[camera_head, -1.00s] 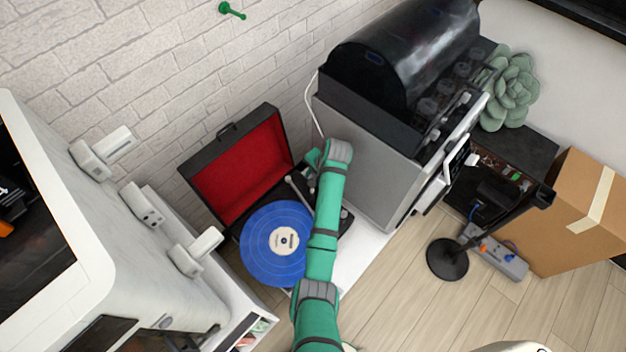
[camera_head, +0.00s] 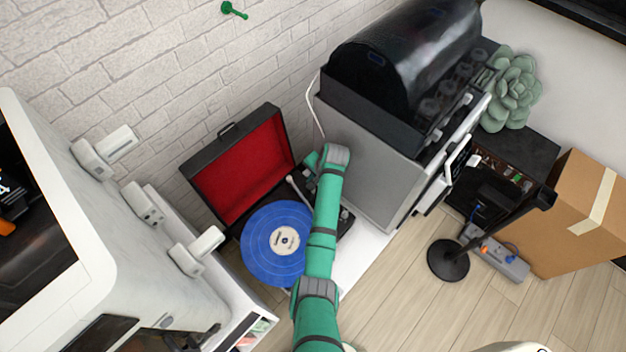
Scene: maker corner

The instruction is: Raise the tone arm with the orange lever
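The record player (camera_head: 214,160) stands open on a white surface, its red-lined lid tilted back towards the brick wall. A blue record (camera_head: 262,262) with a pale label lies on its platter. The pale tone arm (camera_head: 298,192) shows just right of the record, beside my green arm. I cannot tell whether it is up or down. The orange lever is not visible; my arm covers the right part of the deck. My gripper (camera_head: 312,162) is partly seen at the back right of the player, near the tone arm's base. Its fingertips are too small and hidden to read.
A grey machine with a dark domed cover (camera_head: 395,62) stands close on the right of the player. A white machine (camera_head: 120,235) stands on the left. A black stand (camera_head: 449,259) and a cardboard box (camera_head: 575,225) are farther right.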

